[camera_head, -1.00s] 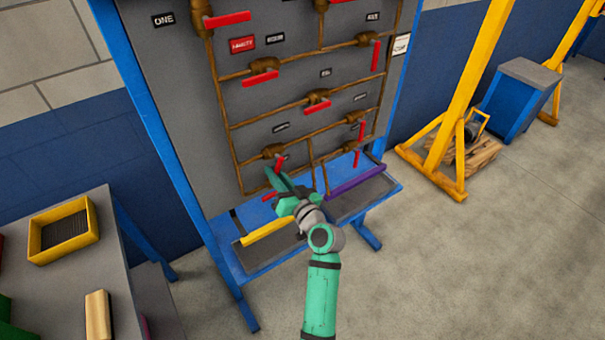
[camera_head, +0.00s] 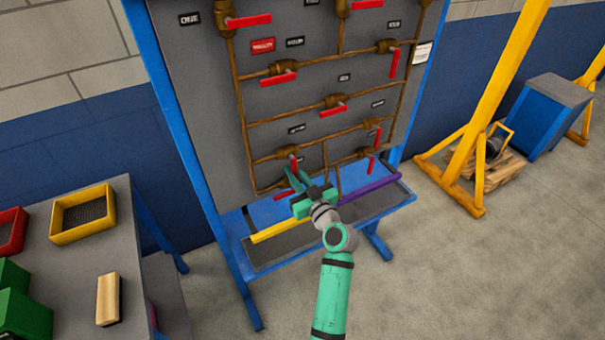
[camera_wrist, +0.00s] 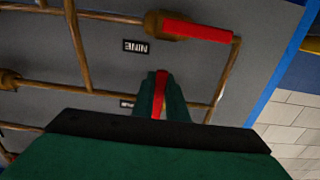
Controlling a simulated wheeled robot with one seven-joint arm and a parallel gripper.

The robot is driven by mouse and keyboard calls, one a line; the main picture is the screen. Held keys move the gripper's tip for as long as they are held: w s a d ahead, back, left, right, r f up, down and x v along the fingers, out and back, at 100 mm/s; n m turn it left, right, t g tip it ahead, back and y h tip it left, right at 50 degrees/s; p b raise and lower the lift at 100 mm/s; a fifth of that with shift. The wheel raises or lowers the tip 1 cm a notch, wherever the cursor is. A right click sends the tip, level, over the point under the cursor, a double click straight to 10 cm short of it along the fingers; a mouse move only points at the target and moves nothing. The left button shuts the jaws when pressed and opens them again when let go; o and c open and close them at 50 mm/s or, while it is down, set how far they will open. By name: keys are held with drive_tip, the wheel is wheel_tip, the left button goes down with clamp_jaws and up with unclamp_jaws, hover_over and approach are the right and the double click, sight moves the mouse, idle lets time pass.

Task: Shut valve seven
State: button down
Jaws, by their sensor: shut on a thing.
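A grey upright panel (camera_head: 190,90) carries brown pipes and several brass valves with red handles. My green gripper (camera_head: 297,180) is at the lower left valve (camera_head: 285,152) of the panel. Its red handle (camera_head: 294,163) points roughly down toward the jaws. In the wrist view, my gripper (camera_wrist: 160,90) is shut on a red handle (camera_wrist: 160,78), seen as a narrow strip between the two green fingers. That valve's body is hidden in the wrist view. A label reading NINE (camera_wrist: 136,47) appears upside down there, near another red handle (camera_wrist: 198,31). I cannot read a label for seven.
Below the panel is a blue ledge (camera_head: 235,224) with a yellow bar (camera_head: 275,231) and a purple bar (camera_head: 371,190). A table (camera_head: 70,270) with bins stands at left. A yellow frame (camera_head: 492,100) stands at right. Floor at the lower right is clear.

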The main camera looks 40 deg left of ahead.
drive_tip(key=shift+w+d+r, duration=0.1)
drive_tip(key=shift+w, duration=0.1)
drive_tip(key=c, duration=1.8)
unclamp_jaws()
drive_tip(key=shift+o, duration=0.2)
drive_tip(key=shift+s, duration=0.1)
drive_tip(key=v, duration=1)
drive_tip(key=shift+d, duration=0.3)
drive_tip(key=shift+a, duration=0.1)
